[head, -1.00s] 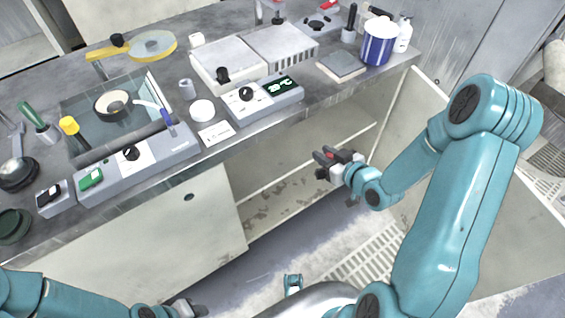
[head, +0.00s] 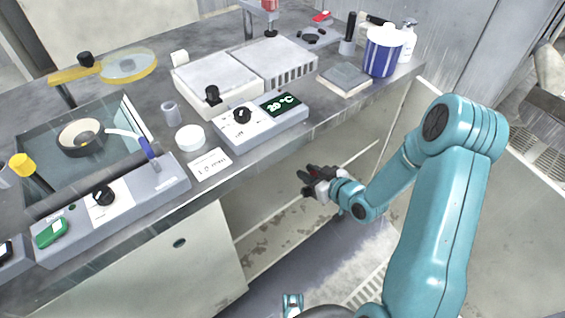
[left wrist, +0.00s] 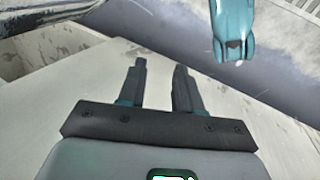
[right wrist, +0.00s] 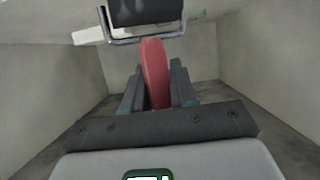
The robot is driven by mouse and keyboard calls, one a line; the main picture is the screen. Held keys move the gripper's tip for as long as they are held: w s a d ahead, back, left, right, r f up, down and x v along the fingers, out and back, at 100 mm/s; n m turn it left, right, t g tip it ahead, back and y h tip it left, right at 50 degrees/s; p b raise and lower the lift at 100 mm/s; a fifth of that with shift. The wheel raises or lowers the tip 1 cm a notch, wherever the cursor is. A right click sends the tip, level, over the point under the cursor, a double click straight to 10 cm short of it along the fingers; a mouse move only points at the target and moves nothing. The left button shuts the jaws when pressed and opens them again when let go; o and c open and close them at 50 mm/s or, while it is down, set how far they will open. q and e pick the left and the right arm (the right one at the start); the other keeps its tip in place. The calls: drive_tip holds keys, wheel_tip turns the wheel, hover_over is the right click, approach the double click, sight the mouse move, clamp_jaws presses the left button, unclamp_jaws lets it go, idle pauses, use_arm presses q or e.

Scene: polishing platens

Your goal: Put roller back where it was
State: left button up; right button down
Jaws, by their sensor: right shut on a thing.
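The roller shows in the right wrist view, with a red handle (right wrist: 155,72), a bent metal frame and a dark cylinder (right wrist: 150,12) cut off by the top edge. My right gripper (right wrist: 158,68) is shut on the red handle, with the cylinder beyond the fingertips. In the head view, my right gripper (head: 308,180) is in front of the open cabinet, below the bench top's front edge; the roller is hard to make out there. My left gripper (left wrist: 160,68) is open and empty in the left wrist view, and is out of the head view.
Above the cabinet, the bench top holds a grey control box (head: 258,122), a white card (head: 210,164), a white round lid (head: 190,137), a grey plate (head: 345,79) and a blue striped tub (head: 383,52). The open shelf space (head: 275,215) lies below.

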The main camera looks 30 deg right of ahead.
drive_tip(key=b+x, duration=0.1)
drive_tip(key=x, duration=0.3)
drive_tip(key=b+x, duration=0.1)
drive_tip(key=x, duration=0.3)
drive_tip(key=b+x, duration=0.1)
drive_tip(key=x, duration=0.3)
drive_tip(key=shift+w+r+b, duration=0.25)
drive_tip(key=shift+r+b, duration=0.05)
drive_tip(key=shift+b, duration=0.1)
drive_tip(key=shift+r, duration=0.15)
drive_tip(key=shift+f, duration=0.25)
drive_tip(key=c, duration=0.9)
unclamp_jaws()
drive_tip(key=shift+r, duration=0.1)
